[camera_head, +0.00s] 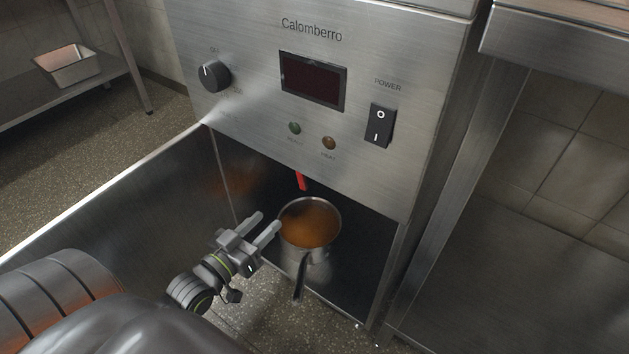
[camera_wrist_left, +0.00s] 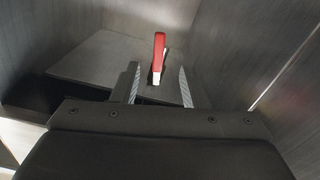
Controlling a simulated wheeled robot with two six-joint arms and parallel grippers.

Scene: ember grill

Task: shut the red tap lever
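The red tap lever (camera_head: 301,181) hangs just below the front panel, above a metal pot (camera_head: 309,257) that holds brownish-orange liquid. In the left wrist view the lever (camera_wrist_left: 158,55) stands upright in the picture, beyond the fingertips and between their lines. My left gripper (camera_head: 268,221) is open and empty, left of the pot and below the lever. Its two fingers also show apart in the left wrist view (camera_wrist_left: 158,84). The lever's upper end is hidden by the panel in the head view. My right gripper is not in view.
The steel panel (camera_head: 250,120) carries a knob (camera_head: 214,76), a dark display (camera_head: 313,80) and a power switch (camera_head: 380,125). An open door (camera_head: 130,215) stands at the left. The cabinet's right wall (camera_head: 400,265) bounds the opening. The pot's handle (camera_head: 300,278) points toward me.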

